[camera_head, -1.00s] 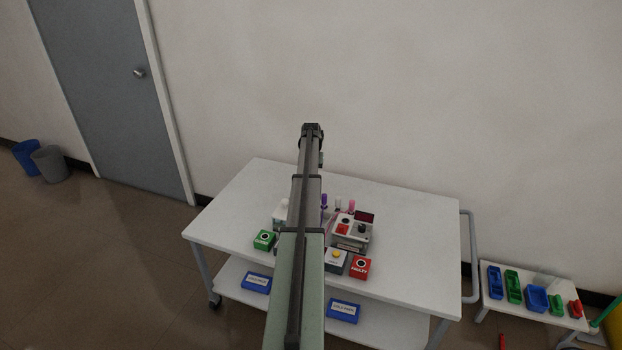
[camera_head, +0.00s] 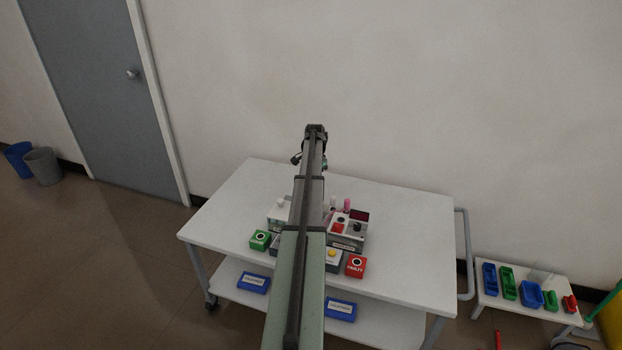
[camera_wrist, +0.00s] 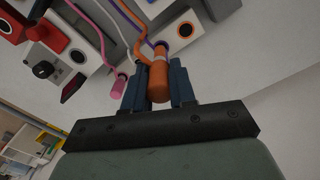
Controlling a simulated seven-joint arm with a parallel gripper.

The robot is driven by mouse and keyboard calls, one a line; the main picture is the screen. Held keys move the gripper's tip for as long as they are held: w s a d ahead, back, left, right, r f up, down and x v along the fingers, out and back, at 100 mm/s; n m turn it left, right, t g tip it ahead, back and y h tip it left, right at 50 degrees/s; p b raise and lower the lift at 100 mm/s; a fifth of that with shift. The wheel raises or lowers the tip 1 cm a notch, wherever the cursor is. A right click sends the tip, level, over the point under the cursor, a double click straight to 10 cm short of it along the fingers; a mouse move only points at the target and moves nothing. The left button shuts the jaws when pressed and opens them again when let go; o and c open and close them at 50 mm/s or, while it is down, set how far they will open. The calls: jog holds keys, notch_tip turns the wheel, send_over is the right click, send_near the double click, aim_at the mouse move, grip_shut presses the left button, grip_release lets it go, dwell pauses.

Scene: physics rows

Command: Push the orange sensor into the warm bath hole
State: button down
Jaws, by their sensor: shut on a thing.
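In the wrist view my gripper (camera_wrist: 159,90) is shut on the orange sensor (camera_wrist: 158,82), a cylinder with an orange cable running from its end. A white box with a dark, orange-ringed hole (camera_wrist: 186,29) lies just beyond the sensor. Another orange-ringed hole (camera_wrist: 78,56) shows on a white face farther left. I cannot read which hole is the warm bath's. The sensor appears apart from both holes. In the head view my arm hides the gripper and the orange sensor.
A pink sensor (camera_wrist: 118,86) and several cables are close beside the gripper. On the white cart (camera_head: 400,220) stand a green box (camera_head: 260,240), a white box (camera_head: 280,210), a device with a red button (camera_head: 347,231) and a red box (camera_head: 356,265). The cart's right part is clear.

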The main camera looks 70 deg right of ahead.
jog(key=s+a+r+m, duration=0.2)
jog(key=s+a+m, duration=0.2)
jog(key=s+m, duration=0.55)
jog(key=s+a+r+m, duration=0.1)
jog(key=s+a+m, duration=0.3)
jog(key=m, duration=1.1)
jog(key=shift+d+f, duration=0.2)
jog(key=shift+f, duration=2.75)
jog(key=shift+f, duration=2.45)
